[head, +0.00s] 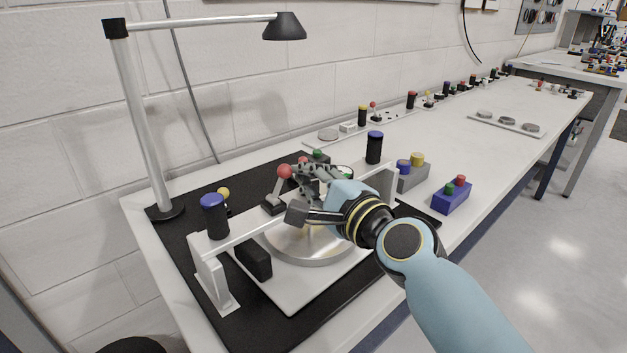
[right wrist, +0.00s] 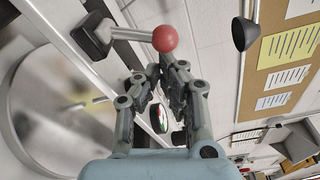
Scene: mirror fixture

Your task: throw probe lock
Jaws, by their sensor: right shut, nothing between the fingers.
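A lever with a red ball knob (head: 285,171) stands on a small black base on the white crossbeam (head: 245,229) of the fixture. Its grey rod tilts. In the right wrist view the red ball (right wrist: 165,38) is just beyond the fingertips, with the rod running left to the black base (right wrist: 92,36). My right gripper (head: 304,178) is shut and empty, beside the ball on its right; I cannot tell whether they touch. The gripper's fingers (right wrist: 160,72) point toward the ball. The round mirror (head: 300,248) lies below the beam, partly hidden by my arm. My left gripper is out of view.
Black cylinders with blue tops stand at the beam's left end (head: 214,216) and behind its right end (head: 374,147). A lamp (head: 150,120) rises at back left. A blue block with buttons (head: 451,203) and a grey one (head: 412,179) sit right of the fixture.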

